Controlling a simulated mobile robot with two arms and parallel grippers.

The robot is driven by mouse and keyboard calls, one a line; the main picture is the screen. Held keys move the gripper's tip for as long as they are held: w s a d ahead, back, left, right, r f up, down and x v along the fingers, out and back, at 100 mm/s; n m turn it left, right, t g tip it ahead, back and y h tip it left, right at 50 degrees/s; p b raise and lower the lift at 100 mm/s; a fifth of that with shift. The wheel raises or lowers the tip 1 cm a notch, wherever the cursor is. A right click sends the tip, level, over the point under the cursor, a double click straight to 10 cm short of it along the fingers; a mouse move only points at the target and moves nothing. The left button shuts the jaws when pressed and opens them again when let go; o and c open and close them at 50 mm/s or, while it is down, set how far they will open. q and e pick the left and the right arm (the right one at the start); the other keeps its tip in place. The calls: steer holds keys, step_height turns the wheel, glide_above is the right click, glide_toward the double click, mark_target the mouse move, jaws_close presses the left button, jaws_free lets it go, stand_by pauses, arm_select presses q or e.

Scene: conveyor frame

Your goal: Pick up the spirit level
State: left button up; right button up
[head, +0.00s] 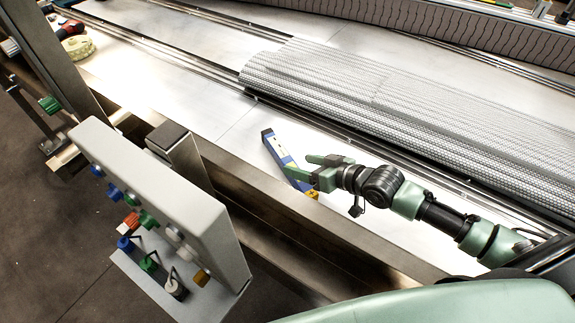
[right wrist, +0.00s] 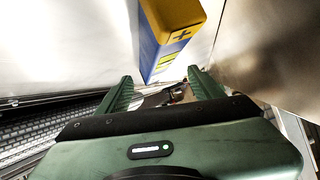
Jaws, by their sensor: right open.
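The spirit level (head: 274,146) is a long bar in blue and pale grey with a yellow end. In the head view it lies slanted on the bright metal surface, its middle partly hidden by my right gripper (head: 299,164). The yellow end shows below the gripper. In the right wrist view the level (right wrist: 172,38) shows its yellow end with a plus mark and its blue side. There my right gripper (right wrist: 160,76) is open, and the level appears in line with the gap between the fingers. Contact with the fingers cannot be told. My left gripper is not in view.
A grey control box (head: 165,200) with coloured buttons stands at the lower left beside the metal frame edge (head: 262,205). A ribbed grey mat (head: 340,85) lies behind the gripper. A pale yellow-green round thing (head: 78,47) lies at the upper left. The metal surface left of the level is clear.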

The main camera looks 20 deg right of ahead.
mark_target(292, 163)
steer(key=x, duration=0.5)
steer(key=shift+d, duration=0.15)
steer(key=c, duration=1.4)
steer(key=shift+s+f, duration=0.1)
steer(key=shift+s, duration=0.05)
jaws_close()
